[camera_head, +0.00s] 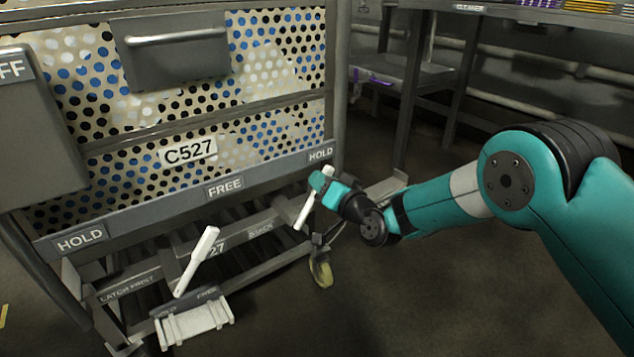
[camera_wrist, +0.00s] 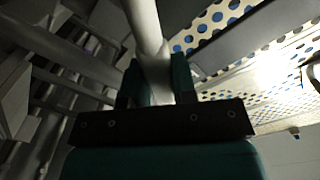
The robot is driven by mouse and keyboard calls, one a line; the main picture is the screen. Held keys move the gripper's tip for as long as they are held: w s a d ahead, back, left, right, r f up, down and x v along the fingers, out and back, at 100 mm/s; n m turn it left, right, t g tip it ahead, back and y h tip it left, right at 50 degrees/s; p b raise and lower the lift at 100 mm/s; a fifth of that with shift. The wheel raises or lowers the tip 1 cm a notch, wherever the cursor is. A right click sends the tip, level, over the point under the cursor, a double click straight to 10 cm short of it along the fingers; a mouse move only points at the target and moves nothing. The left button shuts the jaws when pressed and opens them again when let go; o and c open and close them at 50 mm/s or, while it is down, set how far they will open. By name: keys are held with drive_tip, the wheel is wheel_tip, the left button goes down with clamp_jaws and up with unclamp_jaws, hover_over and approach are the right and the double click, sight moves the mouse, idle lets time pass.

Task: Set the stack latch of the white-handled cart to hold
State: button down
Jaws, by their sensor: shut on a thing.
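The cart (camera_head: 210,180) labelled C527 stands at left with a perforated stack on it. A white lever (camera_head: 304,213) rises at the right of its lower frame, beside a small plate that seems to read STACK (camera_head: 262,230). It leans up to the right, its top below the right HOLD label (camera_head: 320,155). My gripper (camera_head: 323,181) is shut on this lever near its top. In the wrist view the pale lever (camera_wrist: 144,25) passes between the fingers (camera_wrist: 157,80). A second white lever (camera_head: 198,258) at left leans right, below the FREE label (camera_head: 225,187).
A left HOLD label (camera_head: 80,239) and a LATCH FIRST plate (camera_head: 128,285) mark the cart's left side. A yellowish caster (camera_head: 321,271) stands below the gripped lever. A grey stand (camera_head: 400,75) is behind. The floor (camera_head: 420,300) at right is clear.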

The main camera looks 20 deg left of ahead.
drive_tip(key=shift+w+d+f+m, duration=0.2)
drive_tip(key=shift+f+m, duration=0.25)
drive_tip(key=shift+m, duration=0.05)
drive_tip(key=c, duration=0.9)
unclamp_jaws()
drive_tip(key=shift+w, duration=0.1)
drive_tip(key=shift+d+r, duration=0.1)
drive_tip(key=b+v, duration=0.8)
drive_tip(key=v, duration=0.9)
drive_tip(key=shift+d, duration=0.15)
